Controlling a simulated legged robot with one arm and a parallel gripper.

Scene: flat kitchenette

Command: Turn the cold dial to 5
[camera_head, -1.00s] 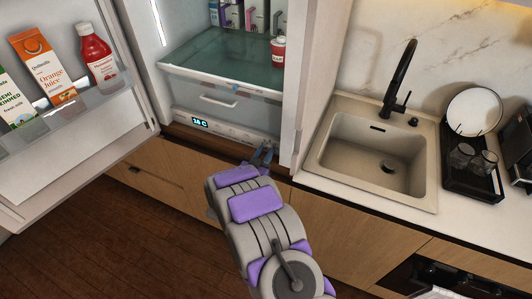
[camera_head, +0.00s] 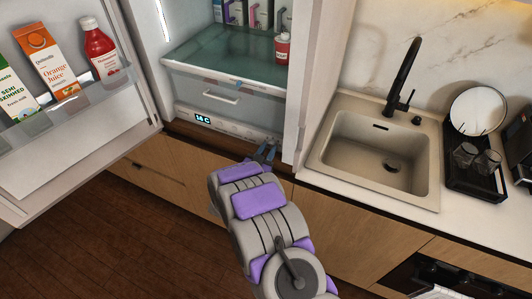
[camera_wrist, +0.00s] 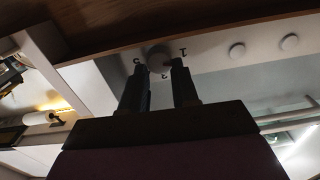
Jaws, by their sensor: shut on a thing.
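The cold dial (camera_wrist: 158,58) is a small round grey knob on the fridge's light control panel. In the wrist view it appears upside down, with the marks 5, 3 and 1 around it. My gripper (camera_wrist: 158,68) has one dark finger on each side of the dial and is shut on it. Which mark the dial points to is not clear. In the head view my gripper (camera_head: 266,153) is at the right end of the control panel (camera_head: 225,124), below the fridge drawer, and hides the dial there. The panel's display (camera_head: 203,119) is lit.
The open fridge door (camera_head: 60,150) stands at left with cartons and a red bottle (camera_head: 101,48). The fridge side wall (camera_head: 300,100) is close to the right of my gripper. A sink (camera_head: 375,155) and dish rack (camera_head: 472,184) are further right. Two round buttons (camera_wrist: 237,49) (camera_wrist: 290,41) sit beside the dial.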

